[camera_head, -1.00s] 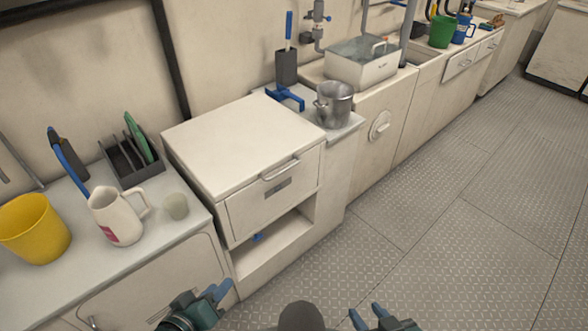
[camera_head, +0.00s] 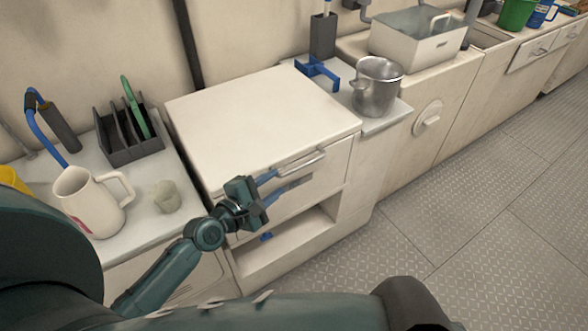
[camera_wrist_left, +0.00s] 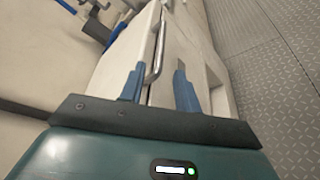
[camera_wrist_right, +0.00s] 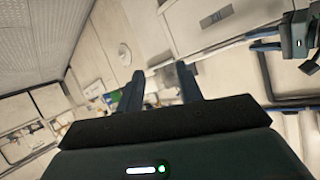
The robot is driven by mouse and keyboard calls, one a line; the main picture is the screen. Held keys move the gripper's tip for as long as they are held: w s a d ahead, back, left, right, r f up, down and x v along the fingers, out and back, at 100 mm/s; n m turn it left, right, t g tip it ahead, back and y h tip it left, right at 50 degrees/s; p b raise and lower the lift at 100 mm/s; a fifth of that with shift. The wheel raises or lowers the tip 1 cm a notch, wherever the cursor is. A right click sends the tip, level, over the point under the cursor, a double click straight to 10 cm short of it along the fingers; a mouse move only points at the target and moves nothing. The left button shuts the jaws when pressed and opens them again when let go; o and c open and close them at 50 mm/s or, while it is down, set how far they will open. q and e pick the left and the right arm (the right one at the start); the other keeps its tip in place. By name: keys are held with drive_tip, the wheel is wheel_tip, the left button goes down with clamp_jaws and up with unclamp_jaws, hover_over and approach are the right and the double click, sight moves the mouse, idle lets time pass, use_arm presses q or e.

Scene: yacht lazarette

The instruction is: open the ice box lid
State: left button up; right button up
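The ice box is the white cabinet with a flat top lid (camera_head: 255,115), which lies closed. A metal bar handle (camera_head: 300,160) runs along its upper front edge, above a small grey plate (camera_head: 290,187). My left gripper (camera_head: 270,188) is open at the left end of this handle, fingers pointing along the front. In the left wrist view the handle (camera_wrist_left: 156,50) ends in the gap between the open fingers (camera_wrist_left: 160,88), nearer the left finger; contact cannot be told. My right gripper (camera_wrist_right: 160,88) is open and empty in the right wrist view, apart from the box front.
Left counter holds a white pitcher (camera_head: 88,205), a cup (camera_head: 166,197) and a dark rack (camera_head: 130,135). Right of the box stand a metal pot (camera_head: 377,88) and a blue bracket (camera_head: 318,72). An open shelf (camera_head: 285,240) is below. The floor (camera_head: 480,210) at right is clear.

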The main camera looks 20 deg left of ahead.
sight(288, 173)
use_arm(q)
drive_tip(key=x, duration=0.7)
drive_tip(key=shift+w+d+f+b, duration=0.15)
drive_tip(key=shift+w+b, duration=0.2)
drive_tip(key=shift+b, duration=0.05)
drive_tip(key=shift+c, duration=0.3)
clamp_jaws()
